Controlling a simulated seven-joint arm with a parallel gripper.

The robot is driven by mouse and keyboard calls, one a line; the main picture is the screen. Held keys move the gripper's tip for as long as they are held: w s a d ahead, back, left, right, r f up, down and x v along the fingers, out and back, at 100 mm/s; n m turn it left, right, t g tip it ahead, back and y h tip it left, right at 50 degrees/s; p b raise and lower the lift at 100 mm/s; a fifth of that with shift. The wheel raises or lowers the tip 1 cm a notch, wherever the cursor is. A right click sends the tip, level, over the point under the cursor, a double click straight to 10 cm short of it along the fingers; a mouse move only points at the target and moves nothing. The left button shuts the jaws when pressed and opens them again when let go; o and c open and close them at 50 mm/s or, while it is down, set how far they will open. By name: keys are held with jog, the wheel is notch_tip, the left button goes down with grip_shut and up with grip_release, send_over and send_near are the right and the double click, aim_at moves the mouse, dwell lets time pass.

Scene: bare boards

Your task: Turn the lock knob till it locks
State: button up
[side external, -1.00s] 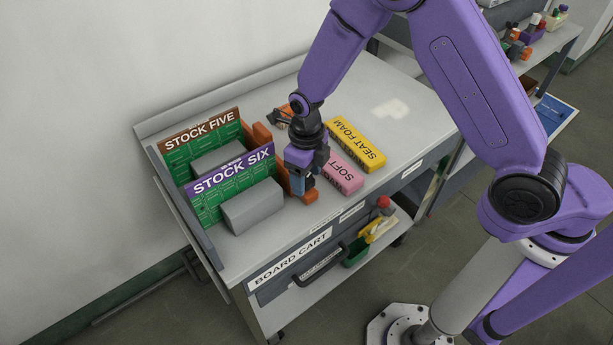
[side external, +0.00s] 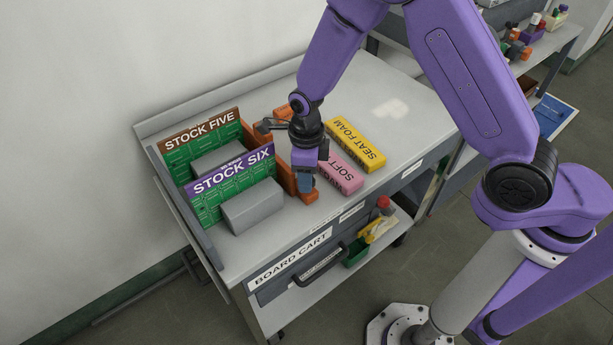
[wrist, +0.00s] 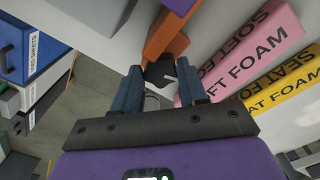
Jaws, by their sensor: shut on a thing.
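A dark lock knob (wrist: 160,70) shows between my blue fingertips in the wrist view. It sits against an orange holder part (wrist: 163,38). In the side view, orange holder parts (side external: 286,178) stand at the right end of the green STOCK SIX board (side external: 232,187) with its purple label strip. My gripper (side external: 305,184) points down there, and it also shows in the wrist view (wrist: 160,82). It is shut on the knob. In the side view my gripper hides the knob, and whether the knob is locked cannot be told.
The pink foam block (side external: 339,173) lies close to the right of my gripper. The yellow foam block (side external: 355,145) lies beyond it. A green STOCK FIVE board (side external: 203,142) stands behind STOCK SIX. Grey blocks (side external: 253,205) sit by the boards. The cart top (side external: 400,115) is clear at the far right.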

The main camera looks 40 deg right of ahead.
jog(key=shift+m, duration=0.6)
jog(key=o, duration=0.9)
jog(key=shift+o, duration=0.2)
jog(key=shift+r, duration=3)
